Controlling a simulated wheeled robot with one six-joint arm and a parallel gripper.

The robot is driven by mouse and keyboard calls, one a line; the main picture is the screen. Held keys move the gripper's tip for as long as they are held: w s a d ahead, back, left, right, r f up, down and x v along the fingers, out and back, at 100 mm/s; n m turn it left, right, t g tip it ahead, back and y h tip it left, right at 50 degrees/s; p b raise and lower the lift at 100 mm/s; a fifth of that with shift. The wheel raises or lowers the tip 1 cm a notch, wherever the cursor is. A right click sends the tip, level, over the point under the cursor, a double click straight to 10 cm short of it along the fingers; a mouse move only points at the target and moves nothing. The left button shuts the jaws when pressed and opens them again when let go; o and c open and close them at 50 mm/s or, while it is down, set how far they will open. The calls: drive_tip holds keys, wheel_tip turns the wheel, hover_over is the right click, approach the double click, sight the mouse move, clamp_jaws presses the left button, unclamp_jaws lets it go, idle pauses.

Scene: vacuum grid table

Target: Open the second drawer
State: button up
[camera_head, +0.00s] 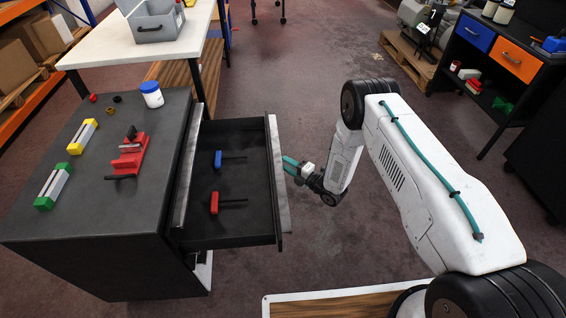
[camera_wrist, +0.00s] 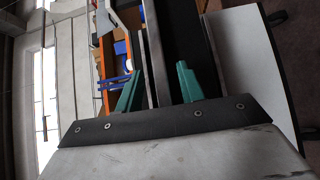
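The dark cabinet (camera_head: 95,200) stands at the left in the head view. One drawer (camera_head: 240,232) is pulled well out to the right, below a narrow grey front strip (camera_head: 187,170) at the cabinet face. Its grey front panel (camera_head: 278,175) faces my arm, and its handle is hidden. My gripper (camera_head: 289,163) is at the outer side of this panel; contact is unclear. In the wrist view my gripper's green fingers (camera_wrist: 160,88) stand apart, with a grey bar (camera_wrist: 157,60) between them and a visible gap on the right.
Inside the drawer lie a blue-handled tool (camera_head: 219,159) and a red-handled tool (camera_head: 214,203). The cabinet top carries a red vise (camera_head: 130,155), a white jar (camera_head: 152,95) and small blocks. A white table (camera_head: 130,45) stands behind. Open floor (camera_head: 290,90) lies beyond the drawer.

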drive_tip(key=shift+v, duration=2.25)
